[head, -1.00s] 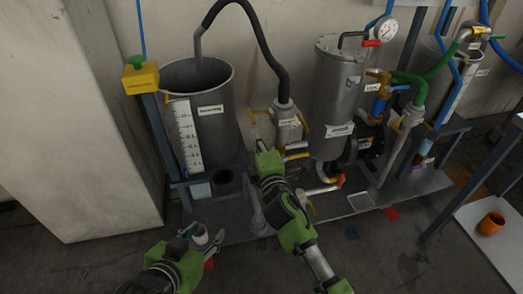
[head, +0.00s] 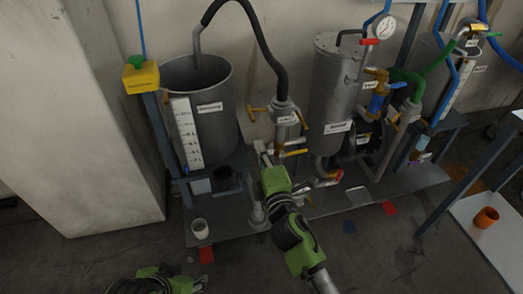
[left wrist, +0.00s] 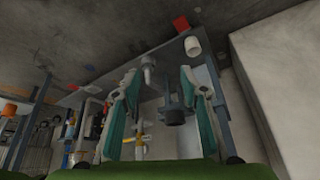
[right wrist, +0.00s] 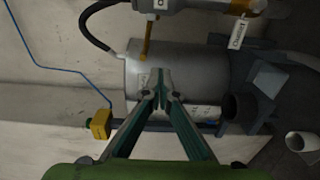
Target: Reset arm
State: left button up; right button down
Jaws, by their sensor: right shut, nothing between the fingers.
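My left gripper (head: 168,278) is low at the bottom left of the head view, partly cut off by the frame edge. In the left wrist view its fingers (left wrist: 160,82) are spread apart with nothing between them. My right gripper (head: 263,150) is raised in front of the machine, just left of the yellow-handled pump fitting. In the right wrist view its fingertips (right wrist: 161,75) are together and empty, with the grey tank behind them. A white cup (head: 200,228) stands upright on the grey base plate, apart from both grippers; it also shows in the left wrist view (left wrist: 192,46).
A large open tank (head: 215,130) with a scale strip stands behind the right gripper, with a grey cylinder (head: 335,105) and valves to its right. A pale block (head: 85,150) bounds the left. A side table holding an orange cup (head: 486,219) is at right. Floor in front is mostly clear.

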pick_arm(q)
jog(key=shift+s+a+f+g, duration=0.15)
jog(key=shift+s+g, duration=0.05)
jog(key=shift+s, duration=0.3)
jog(key=shift+s+a+f+g, duration=0.15)
jog(key=shift+s+g, duration=0.05)
jog(key=shift+s, duration=0.25)
pick_arm(e)
jog(key=shift+s+d, duration=0.2)
jog(key=shift+s, duration=0.45)
